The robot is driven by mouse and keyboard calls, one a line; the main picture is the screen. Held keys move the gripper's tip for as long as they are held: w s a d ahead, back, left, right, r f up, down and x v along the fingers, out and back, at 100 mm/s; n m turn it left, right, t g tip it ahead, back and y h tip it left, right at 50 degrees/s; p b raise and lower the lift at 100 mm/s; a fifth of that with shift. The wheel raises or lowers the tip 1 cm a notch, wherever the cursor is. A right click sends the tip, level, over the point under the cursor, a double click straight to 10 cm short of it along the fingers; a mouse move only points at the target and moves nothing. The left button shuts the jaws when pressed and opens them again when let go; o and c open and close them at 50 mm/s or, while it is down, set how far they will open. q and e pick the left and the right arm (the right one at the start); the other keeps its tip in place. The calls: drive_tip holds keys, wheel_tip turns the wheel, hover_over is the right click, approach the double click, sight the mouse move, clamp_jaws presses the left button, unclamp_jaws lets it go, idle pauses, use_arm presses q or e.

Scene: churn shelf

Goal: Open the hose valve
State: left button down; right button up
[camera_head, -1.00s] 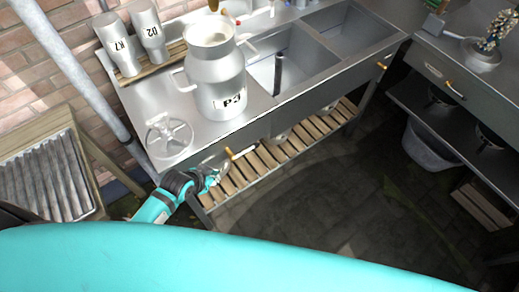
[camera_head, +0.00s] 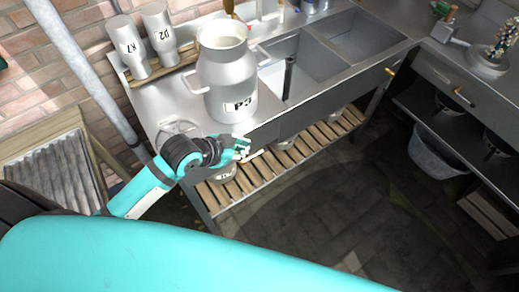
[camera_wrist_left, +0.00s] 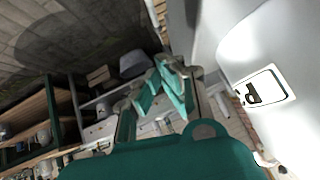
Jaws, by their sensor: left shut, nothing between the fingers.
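I cannot pick out a hose valve for certain in either view. My left gripper (camera_head: 243,148) is at the front edge of the steel sink counter, in front of and below the large churn marked P3 (camera_head: 226,75). In the left wrist view its teal fingers (camera_wrist_left: 172,88) are together with nothing between them. The churn's pale side and label (camera_wrist_left: 262,88) fill the right of that view, apart from the fingers. A pale bar-like handle (camera_head: 256,154) shows just beside the fingertips; whether they touch it I cannot tell. My right gripper is not in view.
A round spoked metal piece (camera_head: 178,127) lies on the counter, partly behind my left wrist. Two upturned cans, K7 (camera_head: 128,48) and 02 (camera_head: 160,38), stand at the back. A slatted shelf (camera_head: 290,158) runs below. The dark floor (camera_head: 340,205) is clear.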

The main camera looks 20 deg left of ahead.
use_arm(q)
drive_tip(key=shift+d+r, duration=0.1)
drive_tip(key=shift+r, duration=0.15)
drive_tip(key=shift+w, duration=0.1)
approach(267, 149)
drive_tip(key=w+d, duration=0.2)
drive_tip(key=w, duration=0.1)
drive_tip(key=shift+w+a+f+p, duration=0.15)
drive_tip(key=shift+f+p, duration=0.2)
drive_tip(key=shift+f, duration=1.4)
